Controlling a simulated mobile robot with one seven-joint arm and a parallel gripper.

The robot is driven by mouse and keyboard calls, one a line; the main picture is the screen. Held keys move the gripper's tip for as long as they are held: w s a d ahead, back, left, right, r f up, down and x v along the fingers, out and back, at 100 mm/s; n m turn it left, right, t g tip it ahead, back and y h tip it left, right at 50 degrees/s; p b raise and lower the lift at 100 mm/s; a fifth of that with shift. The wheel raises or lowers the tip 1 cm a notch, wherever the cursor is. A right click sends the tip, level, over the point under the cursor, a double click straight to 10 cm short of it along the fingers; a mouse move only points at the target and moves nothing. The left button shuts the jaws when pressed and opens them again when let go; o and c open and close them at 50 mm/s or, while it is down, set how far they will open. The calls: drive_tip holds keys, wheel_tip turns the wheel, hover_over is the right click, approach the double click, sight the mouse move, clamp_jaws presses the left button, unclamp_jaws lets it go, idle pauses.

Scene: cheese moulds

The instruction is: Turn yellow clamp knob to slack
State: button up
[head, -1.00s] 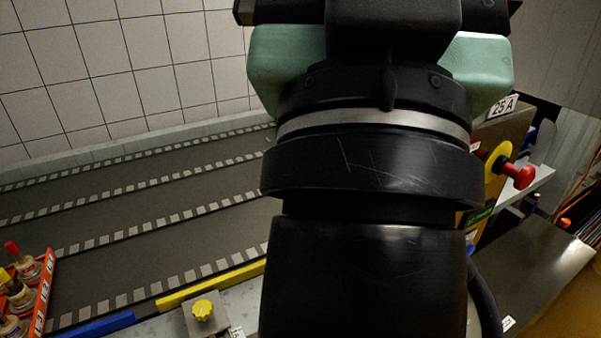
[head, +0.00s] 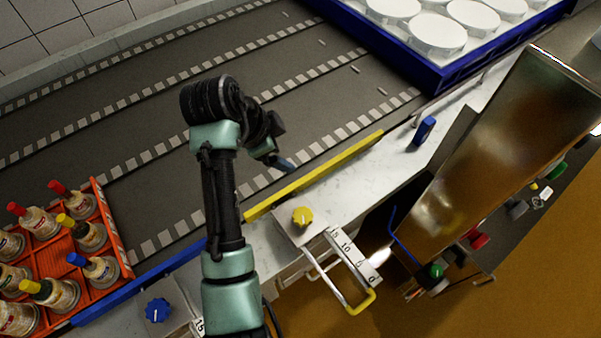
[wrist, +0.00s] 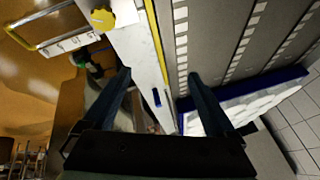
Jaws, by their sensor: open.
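The yellow clamp knob (head: 302,217) sits on a grey block at the belt's near edge, beside the yellow rail (head: 315,176). In the wrist view the knob (wrist: 102,18) is near the top, left of centre. My gripper (head: 285,164) is above the belt's near side, beyond the yellow rail and apart from the knob; its fingertips are small and partly hidden in the head view. In the wrist view my gripper (wrist: 158,78) shows two dark blue fingers spread wide with nothing between them.
A blue knob (head: 158,310) and blue rail (head: 135,285) lie to the left. A red crate (head: 112,218) of bottles is far left. A blue tray (head: 440,80) of white moulds is at upper right. A metal cabinet (head: 510,140) and a handle (head: 347,290) stand on the near side.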

sight(303, 215)
drive_tip(key=s+f+m+g+h, duration=0.1)
drive_tip(key=s+f+m+g, duration=0.1)
drive_tip(key=s+f+g, duration=0.35)
drive_tip(key=shift+t, duration=0.75)
drive_tip(key=x, duration=0.8)
drive_tip(key=s+p+x, duration=0.1)
drive_tip(key=x, duration=0.3)
drive_tip(key=shift+a+f, duration=0.25)
drive_tip(key=shift+f, duration=0.1)
drive_tip(key=c, duration=1.4)
